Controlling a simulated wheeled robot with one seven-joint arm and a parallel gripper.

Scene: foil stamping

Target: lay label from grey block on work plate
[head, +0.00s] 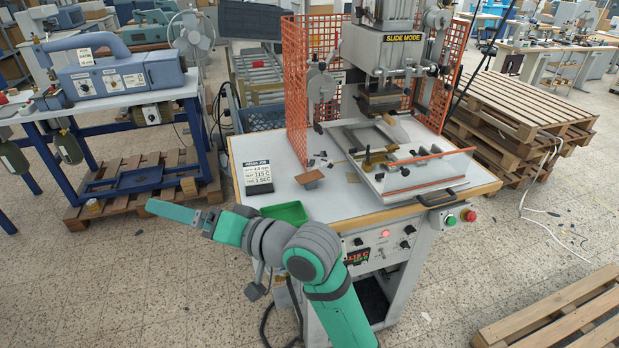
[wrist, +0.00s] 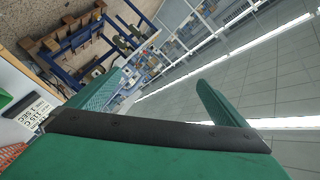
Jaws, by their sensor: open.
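A small grey block with a brown top (head: 309,179) sits on the white worktop, left of the press slide. Whether the brown top is the label is too small to tell. The work plate seems to be the pale plate (head: 352,138) on the slide under the press head, with brass-coloured pieces on and around it. My gripper (head: 150,206) is off the left side of the worktop, pointing left, away from the block and the plate. In the wrist view its two green fingers (wrist: 160,78) stand apart with nothing between them.
A green tray (head: 287,213) lies at the worktop's front edge, near my arm. A press job sign (head: 258,176) stands at the left. Orange mesh guards (head: 297,95) flank the press, and a clear shield (head: 428,172) stands at the slide's front. Small dark scraps lie behind the block.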

